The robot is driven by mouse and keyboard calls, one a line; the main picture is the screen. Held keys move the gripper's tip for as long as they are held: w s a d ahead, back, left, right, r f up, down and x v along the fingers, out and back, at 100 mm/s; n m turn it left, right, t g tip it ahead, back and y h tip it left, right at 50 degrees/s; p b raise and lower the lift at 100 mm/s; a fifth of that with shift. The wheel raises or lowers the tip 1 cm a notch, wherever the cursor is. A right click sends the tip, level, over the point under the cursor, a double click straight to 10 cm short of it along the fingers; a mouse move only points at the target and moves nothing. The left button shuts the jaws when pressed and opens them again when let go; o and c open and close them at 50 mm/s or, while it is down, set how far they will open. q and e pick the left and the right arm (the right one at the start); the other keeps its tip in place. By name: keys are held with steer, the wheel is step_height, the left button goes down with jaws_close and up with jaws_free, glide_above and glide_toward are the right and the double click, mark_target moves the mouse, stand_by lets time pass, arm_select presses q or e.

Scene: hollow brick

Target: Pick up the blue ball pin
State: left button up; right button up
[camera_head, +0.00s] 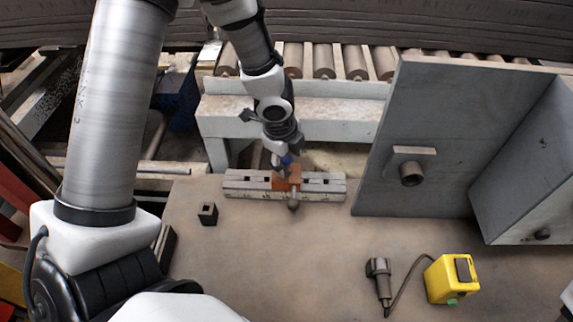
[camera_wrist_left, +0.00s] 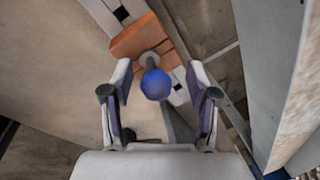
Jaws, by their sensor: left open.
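The blue ball pin (camera_head: 287,160) stands at the orange block (camera_head: 294,176) on the slotted grey bar. In the left wrist view the pin's round blue head (camera_wrist_left: 156,85) is large and central, with a short grey shaft running to the orange block (camera_wrist_left: 140,36). My left gripper (camera_head: 283,168) is over the bar, pointing down. In the wrist view my left gripper (camera_wrist_left: 160,72) is open, with one finger on each side of the ball and a visible gap to both. The pin's lower end is hidden. My right gripper is not in view.
The slotted grey bar (camera_head: 245,182) lies along the table's (camera_head: 240,255) far edge. A small hollow dark block (camera_head: 208,213) stands to its left. A grey panel (camera_head: 410,125) rises at right. A handheld tool (camera_head: 380,280) and yellow box (camera_head: 452,278) lie at front right.

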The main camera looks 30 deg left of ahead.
arm_select(q)
steer(key=shift+s+d+r, duration=0.15)
steer(key=shift+r, duration=0.05)
steer(key=shift+c, duration=0.7)
steer(key=shift+s+r, duration=0.1)
steer(key=shift+s, duration=0.1)
steer(key=c, duration=0.5)
jaws_close()
